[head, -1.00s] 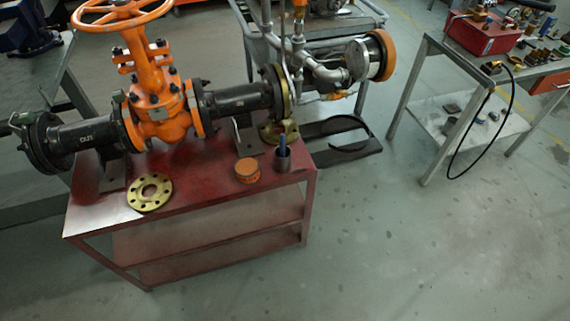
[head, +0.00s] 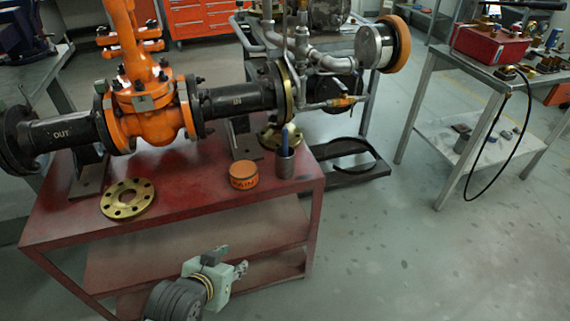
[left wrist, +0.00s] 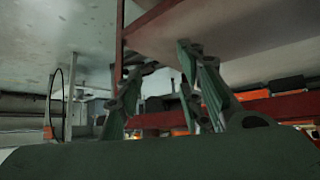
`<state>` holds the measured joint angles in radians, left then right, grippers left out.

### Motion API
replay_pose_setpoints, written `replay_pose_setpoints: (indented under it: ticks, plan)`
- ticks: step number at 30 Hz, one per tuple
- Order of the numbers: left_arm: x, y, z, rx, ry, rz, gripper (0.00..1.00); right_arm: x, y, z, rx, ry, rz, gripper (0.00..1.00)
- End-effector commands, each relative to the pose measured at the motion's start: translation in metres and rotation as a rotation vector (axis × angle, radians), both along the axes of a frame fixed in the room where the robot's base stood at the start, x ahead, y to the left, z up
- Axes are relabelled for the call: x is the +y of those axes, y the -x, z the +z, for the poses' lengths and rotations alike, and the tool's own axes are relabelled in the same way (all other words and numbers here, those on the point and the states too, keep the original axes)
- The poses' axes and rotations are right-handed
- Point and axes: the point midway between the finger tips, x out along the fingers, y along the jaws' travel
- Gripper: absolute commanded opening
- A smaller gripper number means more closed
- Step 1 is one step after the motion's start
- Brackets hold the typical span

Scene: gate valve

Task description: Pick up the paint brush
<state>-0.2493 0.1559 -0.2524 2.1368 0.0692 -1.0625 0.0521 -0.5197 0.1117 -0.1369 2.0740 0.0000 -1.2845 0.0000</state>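My left gripper (head: 241,268) is in front of the table, below and left of the cup in the head view, apart from brush and cup. In the left wrist view its green fingers (left wrist: 160,85) are spread with nothing between them. My right gripper is not in view.
An orange gate valve (head: 150,105) with black pipes fills the back of the table. A brass flange (head: 128,198) lies at the table's left front. Grey pipework (head: 310,55) stands behind the cup.

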Motion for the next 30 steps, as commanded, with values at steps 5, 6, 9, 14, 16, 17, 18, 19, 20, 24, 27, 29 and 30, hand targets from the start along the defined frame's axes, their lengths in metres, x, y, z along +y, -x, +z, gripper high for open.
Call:
replay_pose_setpoints:
  ticks: [5, 6, 9, 14, 16, 17, 18, 19, 20, 24, 27, 29, 30]
  plan:
    - [-0.043, -0.091, 0.062, -0.295, 0.1, -0.071, 0.35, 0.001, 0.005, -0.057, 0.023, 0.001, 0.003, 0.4]
    - [-0.053, -0.11, 0.079, -0.362, 0.122, -0.088, 0.35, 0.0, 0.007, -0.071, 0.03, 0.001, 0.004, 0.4]
    - [-0.073, -0.15, 0.119, -0.514, 0.18, -0.129, 0.35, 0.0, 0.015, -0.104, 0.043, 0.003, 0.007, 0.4]
    - [-0.091, -0.185, 0.167, -0.678, 0.242, -0.173, 0.35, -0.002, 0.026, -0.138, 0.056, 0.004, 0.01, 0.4]
    - [-0.094, -0.192, 0.177, -0.713, 0.255, -0.182, 0.35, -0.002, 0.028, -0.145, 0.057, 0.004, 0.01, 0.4]
    - [-0.095, -0.194, 0.18, -0.723, 0.259, -0.185, 0.35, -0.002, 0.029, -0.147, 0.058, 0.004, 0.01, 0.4]
    - [-0.096, -0.197, 0.182, -0.73, 0.263, -0.186, 0.35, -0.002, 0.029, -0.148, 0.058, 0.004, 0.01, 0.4]
    - [-0.098, -0.199, 0.183, -0.735, 0.264, -0.188, 0.35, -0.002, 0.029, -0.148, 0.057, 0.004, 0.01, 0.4]
    - [-0.099, -0.201, 0.184, -0.737, 0.265, -0.187, 0.35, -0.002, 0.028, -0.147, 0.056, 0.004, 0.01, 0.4]
    - [-0.106, -0.215, 0.183, -0.737, 0.265, -0.187, 0.35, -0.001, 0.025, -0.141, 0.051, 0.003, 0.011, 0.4]
    - [-0.111, -0.223, 0.182, -0.736, 0.266, -0.188, 0.35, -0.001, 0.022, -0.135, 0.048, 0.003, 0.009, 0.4]
    - [-0.115, -0.229, 0.18, -0.736, 0.266, -0.188, 0.35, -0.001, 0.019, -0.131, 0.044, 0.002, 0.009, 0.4]
    - [-0.118, -0.234, 0.179, -0.735, 0.265, -0.187, 0.35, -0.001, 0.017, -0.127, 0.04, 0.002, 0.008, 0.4]
